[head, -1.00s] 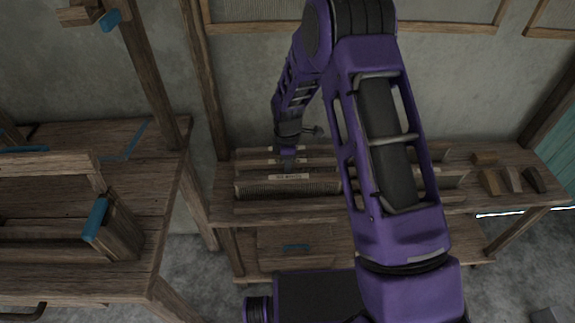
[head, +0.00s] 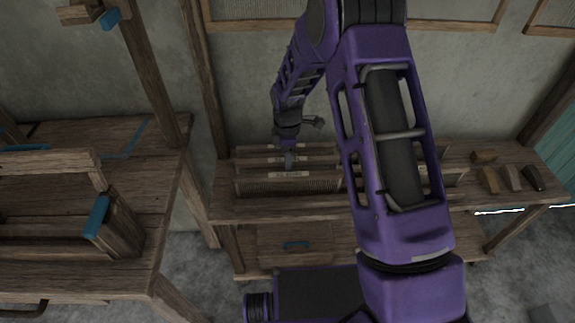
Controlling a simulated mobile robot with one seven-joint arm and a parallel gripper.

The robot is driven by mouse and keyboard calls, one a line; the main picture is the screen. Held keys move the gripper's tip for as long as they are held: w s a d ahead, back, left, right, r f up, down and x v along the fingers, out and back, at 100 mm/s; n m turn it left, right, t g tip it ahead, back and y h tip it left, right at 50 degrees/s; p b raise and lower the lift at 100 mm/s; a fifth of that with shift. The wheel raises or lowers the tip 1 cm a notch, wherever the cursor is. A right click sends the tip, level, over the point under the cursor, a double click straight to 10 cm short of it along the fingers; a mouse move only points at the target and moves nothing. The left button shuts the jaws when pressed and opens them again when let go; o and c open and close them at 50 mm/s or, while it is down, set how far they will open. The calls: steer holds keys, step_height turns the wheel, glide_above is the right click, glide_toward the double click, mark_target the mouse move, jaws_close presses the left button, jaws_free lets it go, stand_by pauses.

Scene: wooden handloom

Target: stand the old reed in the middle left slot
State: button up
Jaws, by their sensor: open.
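Several long comb-like reeds stand in rows in a rack on the bench. The front left reed (head: 258,187) stands upright with a pale label on its top edge. Its lettering is too small to read surely, so I cannot say that it is the old reed. Two more labelled top edges show behind it, in the middle row (head: 262,164) and the back row. My arm hides the middle of the rack and much of the right side.
The rack stands on a wooden bench (head: 235,208) by the wall. Several small wooden blocks (head: 491,180) lie at its right end. The wooden loom frame (head: 45,165) with blue-marked parts fills the left.

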step_height(320, 180, up, 15)
steer(key=p, duration=0.2)
steer(key=shift+r, duration=0.1)
